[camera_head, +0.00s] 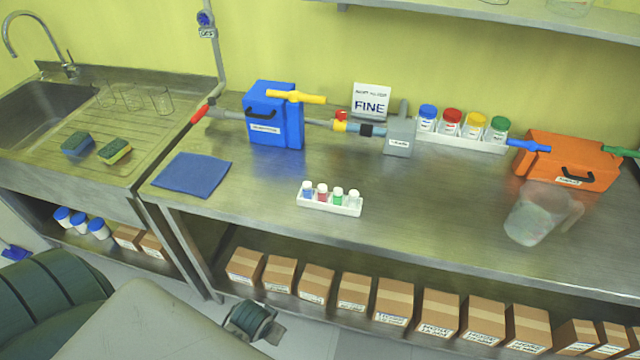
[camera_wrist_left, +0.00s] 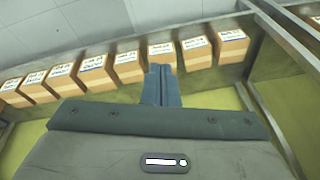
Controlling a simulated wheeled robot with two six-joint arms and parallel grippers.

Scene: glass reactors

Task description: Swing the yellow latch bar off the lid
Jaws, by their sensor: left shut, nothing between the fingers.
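The yellow latch bar (camera_head: 297,96) lies across the top of the blue box (camera_head: 272,118) on the bench, and its right end reaches past the box's right edge. The blue box has a black handle and a white label on its front. My left gripper (camera_wrist_left: 161,85) shows in the left wrist view with its fingers shut and nothing between them. It is low, facing the boxes under the bench, and well away from the latch bar. My right gripper is not in view.
A grey pipe with a red handle (camera_head: 199,114) meets the blue box at left. A grey block (camera_head: 399,136) stands to its right. A vial rack (camera_head: 330,204), a blue cloth (camera_head: 192,174), an orange box (camera_head: 568,162) and a clear jug (camera_head: 532,218) are on the bench.

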